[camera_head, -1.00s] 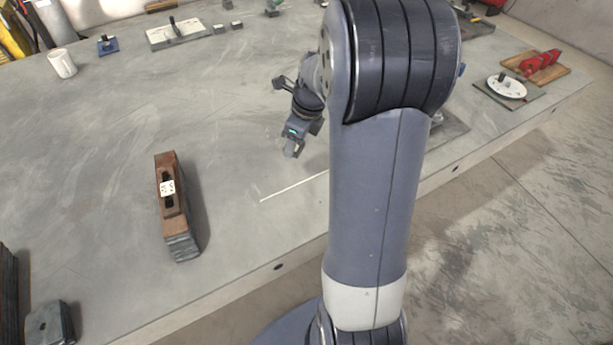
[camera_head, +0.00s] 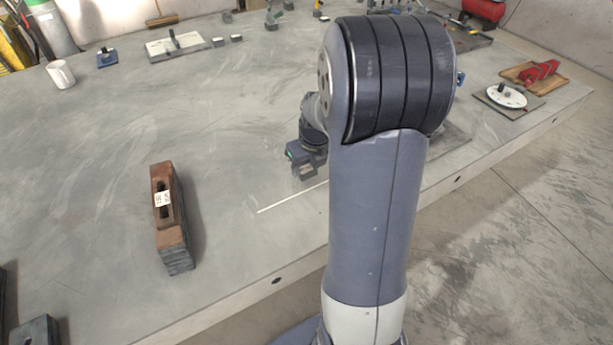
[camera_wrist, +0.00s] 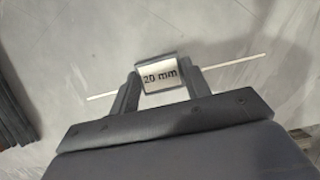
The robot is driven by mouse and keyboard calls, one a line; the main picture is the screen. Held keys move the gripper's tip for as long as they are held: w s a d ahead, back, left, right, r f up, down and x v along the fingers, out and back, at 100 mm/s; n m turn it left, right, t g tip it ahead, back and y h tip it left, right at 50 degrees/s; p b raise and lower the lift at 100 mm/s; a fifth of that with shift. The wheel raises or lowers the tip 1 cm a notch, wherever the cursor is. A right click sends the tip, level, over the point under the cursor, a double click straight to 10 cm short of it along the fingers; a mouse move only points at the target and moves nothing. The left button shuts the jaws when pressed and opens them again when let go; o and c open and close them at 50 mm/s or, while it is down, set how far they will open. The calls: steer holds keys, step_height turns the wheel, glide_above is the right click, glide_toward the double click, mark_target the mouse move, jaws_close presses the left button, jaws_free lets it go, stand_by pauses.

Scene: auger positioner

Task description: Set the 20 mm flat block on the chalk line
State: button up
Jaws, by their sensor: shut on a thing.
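The 20 mm flat block (camera_wrist: 160,89) is grey with a pale face marked "20 mm". In the wrist view it sits between the two fingers of my gripper (camera_wrist: 160,87), which is shut on it. The white chalk line (camera_wrist: 232,63) shows on both sides of the block and passes behind it; I cannot tell whether the block touches the bench. In the head view my gripper (camera_head: 308,174) is just above the chalk line (camera_head: 285,200) near its visible right part. My arm hides the line's right end, and the block is hard to make out there.
A wooden plane-like block with a label (camera_head: 170,235) stands left of the line on the grey bench (camera_head: 230,110). A white mug (camera_head: 61,74), a board with grey pieces (camera_head: 176,45) and a white dial (camera_head: 507,97) stand farther off. The bench around the line is clear.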

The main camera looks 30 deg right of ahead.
mark_target(308, 171)
steer(key=shift+f, duration=1.75)
steer(key=shift+f, duration=0.1)
steer(key=o, duration=1.2)
steer(key=shift+f+b, duration=0.1)
steer(key=shift+b, duration=0.2)
steer(key=p+v, duration=0.1)
steer(key=v, duration=1.1)
steer(key=shift+p, duration=0.35)
